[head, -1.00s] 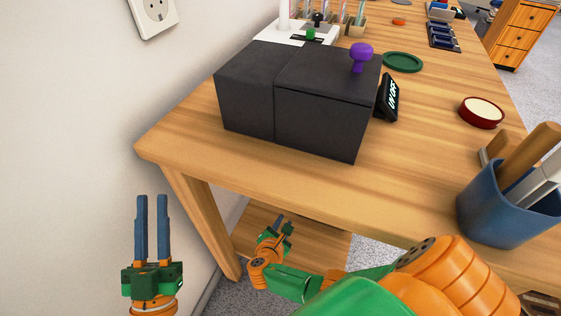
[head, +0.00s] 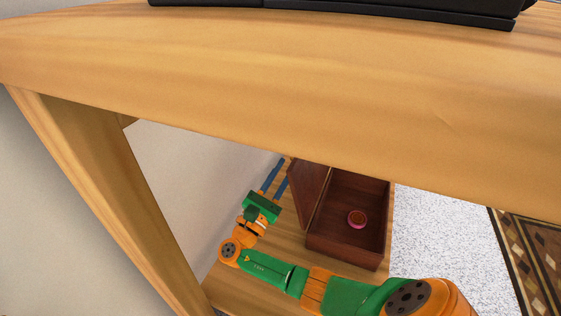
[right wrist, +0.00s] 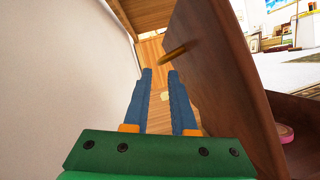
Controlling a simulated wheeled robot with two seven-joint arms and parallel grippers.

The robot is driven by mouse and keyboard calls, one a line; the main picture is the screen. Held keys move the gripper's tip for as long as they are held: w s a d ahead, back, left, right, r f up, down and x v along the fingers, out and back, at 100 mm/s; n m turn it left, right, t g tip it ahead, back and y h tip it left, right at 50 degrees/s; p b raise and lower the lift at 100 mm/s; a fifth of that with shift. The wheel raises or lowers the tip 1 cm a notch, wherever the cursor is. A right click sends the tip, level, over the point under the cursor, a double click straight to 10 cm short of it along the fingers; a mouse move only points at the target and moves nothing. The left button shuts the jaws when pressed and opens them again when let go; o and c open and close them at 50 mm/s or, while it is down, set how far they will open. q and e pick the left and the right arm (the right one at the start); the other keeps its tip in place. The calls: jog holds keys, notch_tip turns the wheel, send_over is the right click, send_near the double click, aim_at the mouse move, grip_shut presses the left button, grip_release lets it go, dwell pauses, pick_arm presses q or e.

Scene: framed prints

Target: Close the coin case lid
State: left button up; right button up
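The coin case (head: 345,245) is a dark reddish-brown wooden box on a low wooden shelf under the table. Its lid (head: 310,190) stands open, raised along the case's left side. In the right wrist view the lid (right wrist: 215,75) fills the right side, with a brass-coloured peg (right wrist: 172,53) sticking out from it toward the left. My right gripper (head: 284,164) is to the left of the lid, on its outer side, between it and the wall. In the right wrist view its fingers (right wrist: 160,72) are apart with nothing between them. My left gripper is out of view.
A round pink-rimmed object (head: 357,219) lies inside the case. The table's wooden edge (head: 300,90) crosses above the shelf, and a table leg (head: 110,190) stands at left. The white wall (right wrist: 65,80) runs close to the gripper's left. A patterned rug (head: 535,260) lies at right.

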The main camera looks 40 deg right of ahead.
jog(key=b+x, duration=0.1)
jog(key=x, duration=0.5)
jog(key=shift+d+r, duration=0.1)
jog(key=shift+r, duration=0.15)
grip_shut()
dwell(1.0)
